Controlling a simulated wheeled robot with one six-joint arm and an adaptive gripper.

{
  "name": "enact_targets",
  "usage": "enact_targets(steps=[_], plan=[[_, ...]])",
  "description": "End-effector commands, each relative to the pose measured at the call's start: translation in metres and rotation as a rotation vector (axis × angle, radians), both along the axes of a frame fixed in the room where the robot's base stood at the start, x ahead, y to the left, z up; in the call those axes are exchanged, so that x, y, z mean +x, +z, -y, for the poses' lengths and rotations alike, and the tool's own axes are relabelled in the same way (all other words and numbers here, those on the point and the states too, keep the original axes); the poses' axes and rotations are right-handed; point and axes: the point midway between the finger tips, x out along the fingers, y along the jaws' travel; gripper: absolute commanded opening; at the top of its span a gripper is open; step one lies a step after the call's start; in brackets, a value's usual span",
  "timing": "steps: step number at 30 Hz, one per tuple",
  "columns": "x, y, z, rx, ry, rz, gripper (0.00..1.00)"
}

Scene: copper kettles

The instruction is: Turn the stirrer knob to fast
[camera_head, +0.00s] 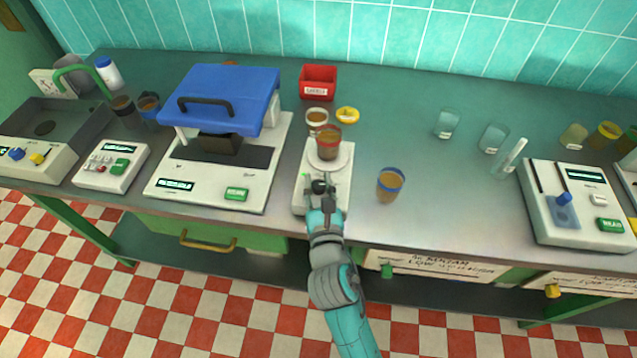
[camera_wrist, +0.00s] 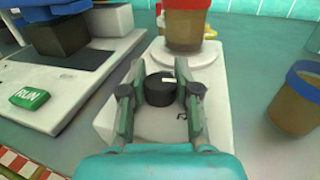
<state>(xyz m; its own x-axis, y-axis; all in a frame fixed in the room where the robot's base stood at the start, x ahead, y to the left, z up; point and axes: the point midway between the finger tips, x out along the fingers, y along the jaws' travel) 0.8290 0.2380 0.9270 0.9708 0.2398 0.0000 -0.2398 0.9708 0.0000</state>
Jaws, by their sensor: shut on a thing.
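The stirrer (camera_head: 342,190) is a small white machine at the middle of the counter's front. A beaker of brown liquid with a red rim (camera_head: 328,144) stands on its round white plate. The stirrer knob (camera_wrist: 160,89) is a black round knob with a pale mark on top, on the front of the stirrer. My gripper (camera_wrist: 159,92) is around the knob, one finger at each side, shut on it. In the head view my gripper (camera_head: 320,187) hides most of the knob. The speed labels are mostly hidden; a small dark mark shows by the right finger.
A blue-lidded machine (camera_head: 228,98) with a green RUN button stands close on the left. A blue-rimmed beaker (camera_head: 390,184) stands just right of the stirrer. Cups and a red box (camera_head: 318,82) are behind.

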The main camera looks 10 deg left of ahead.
Motion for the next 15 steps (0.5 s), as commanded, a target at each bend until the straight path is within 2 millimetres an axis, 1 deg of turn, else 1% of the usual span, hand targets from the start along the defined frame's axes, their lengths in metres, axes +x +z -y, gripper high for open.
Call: enact_targets(steps=[8, 15], plan=[[-0.0003, -0.0002, -0.0015, -0.001, -0.063, 0.000, 0.00], [-0.0002, 0.0006, -0.0019, -0.001, -0.172, 0.001, 0.00]])
